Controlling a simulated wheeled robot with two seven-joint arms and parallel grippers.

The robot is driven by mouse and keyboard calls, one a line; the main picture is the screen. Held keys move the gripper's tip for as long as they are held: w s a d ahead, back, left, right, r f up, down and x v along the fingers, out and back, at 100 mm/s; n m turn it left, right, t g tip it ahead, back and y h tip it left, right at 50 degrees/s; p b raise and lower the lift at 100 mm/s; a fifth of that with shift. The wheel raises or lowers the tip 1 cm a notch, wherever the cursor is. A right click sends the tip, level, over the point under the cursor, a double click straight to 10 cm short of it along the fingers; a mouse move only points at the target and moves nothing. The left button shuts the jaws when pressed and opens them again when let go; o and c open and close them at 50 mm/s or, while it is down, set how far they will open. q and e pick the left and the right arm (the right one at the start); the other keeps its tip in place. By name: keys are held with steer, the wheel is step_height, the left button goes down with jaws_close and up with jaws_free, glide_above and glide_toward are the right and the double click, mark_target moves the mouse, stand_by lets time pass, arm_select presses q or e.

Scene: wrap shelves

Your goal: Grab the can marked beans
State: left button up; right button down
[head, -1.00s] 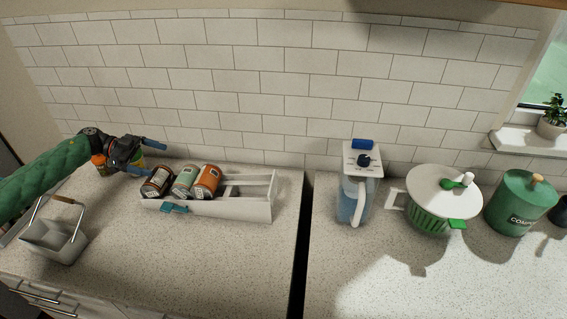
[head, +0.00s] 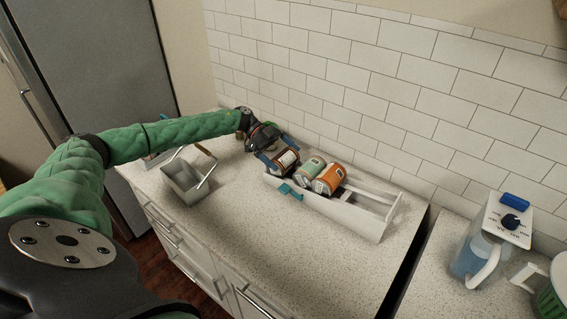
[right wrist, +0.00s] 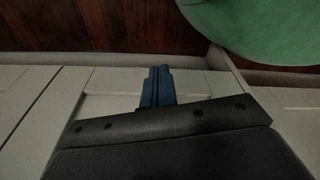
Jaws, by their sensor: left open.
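The white rack (head: 345,220) has empty slots at its right end. A grey basket (head: 188,184) with a handle stands left of it. A blue-and-white pitcher (head: 478,252) stands at the right.

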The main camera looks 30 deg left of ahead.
arm_select(q)
steer(key=shift+s+d, duration=0.1)
steer(key=shift+d, duration=0.25)
steer(key=shift+f, duration=0.15)
steer(key=c, duration=0.9)
